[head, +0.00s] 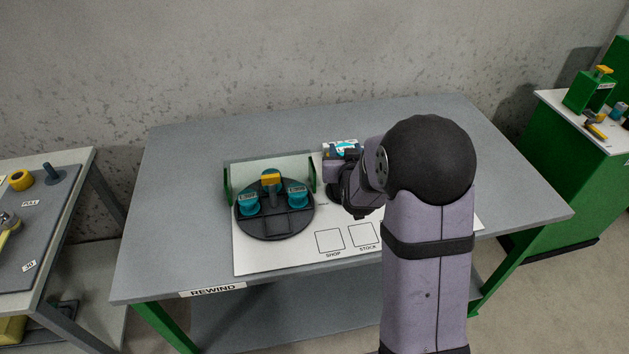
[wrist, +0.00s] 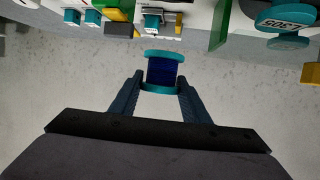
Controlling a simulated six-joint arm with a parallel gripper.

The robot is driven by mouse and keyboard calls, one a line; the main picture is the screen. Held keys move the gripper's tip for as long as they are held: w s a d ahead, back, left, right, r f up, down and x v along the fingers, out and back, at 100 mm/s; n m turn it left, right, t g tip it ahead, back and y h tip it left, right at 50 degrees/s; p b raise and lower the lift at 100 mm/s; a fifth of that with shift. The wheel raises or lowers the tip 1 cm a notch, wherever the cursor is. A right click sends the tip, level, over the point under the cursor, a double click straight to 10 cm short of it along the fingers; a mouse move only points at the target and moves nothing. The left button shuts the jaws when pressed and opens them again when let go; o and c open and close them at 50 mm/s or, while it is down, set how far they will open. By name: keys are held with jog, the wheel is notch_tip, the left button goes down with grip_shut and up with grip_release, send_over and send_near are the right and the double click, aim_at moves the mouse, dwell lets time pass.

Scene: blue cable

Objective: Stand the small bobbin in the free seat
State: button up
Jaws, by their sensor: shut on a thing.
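My gripper (wrist: 160,95) is shut on the small bobbin (wrist: 164,70), which has teal flanges and a dark blue winding. In the head view the gripper (head: 345,155) is to the right of the round dark tray, pointing away, with the bobbin's teal flange (head: 346,148) between its fingers. The round tray (head: 277,236) carries a labelled teal bobbin at left (head: 248,204) and another at right (head: 297,194). A teal piece with a yellow block (head: 271,179) stands at its back. The square recesses at the tray's front look empty.
Green uprights stand left (head: 227,187) and right (head: 312,173) of the tray. The white board (head: 255,262) has outlined squares, two marked SHOP and STOCK. The grey table (head: 175,210) is clear on the left. My arm hides the board's right part.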

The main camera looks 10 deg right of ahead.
jog(key=s+a+n+y+p, duration=0.1)
jog(key=a, duration=0.3)
jog(key=s+a+y+p, duration=0.1)
jog(key=a+p, duration=0.1)
jog(key=a, duration=0.2)
jog(key=s+a+n+y+p, duration=0.1)
jog(key=s+a, duration=0.1)
jog(key=a, duration=0.2)
jog(key=shift+a+r+n+p, duration=0.1)
jog(key=shift+r+n+p, duration=0.1)
jog(key=shift+n+p, duration=0.15)
jog(key=s+a+n+y+p, duration=0.2)
jog(key=s+a, duration=0.3)
jog(key=a, duration=0.3)
jog(key=shift+m, duration=0.25)
jog(key=shift+w+d+f+p, duration=0.1)
jog(key=shift+f+p, duration=0.05)
jog(key=shift+f, duration=1.45)
jog(key=shift+w+d+f+p, duration=0.1)
jog(key=shift+f+p, duration=0.05)
jog(key=shift+f, duration=1.4)
jog(key=shift+f, duration=0.1)
jog(key=shift+f, duration=1.8)
jog(key=shift+f, duration=0.15)
jog(key=o, duration=1.2)
jog(key=shift+c, duration=0.2)
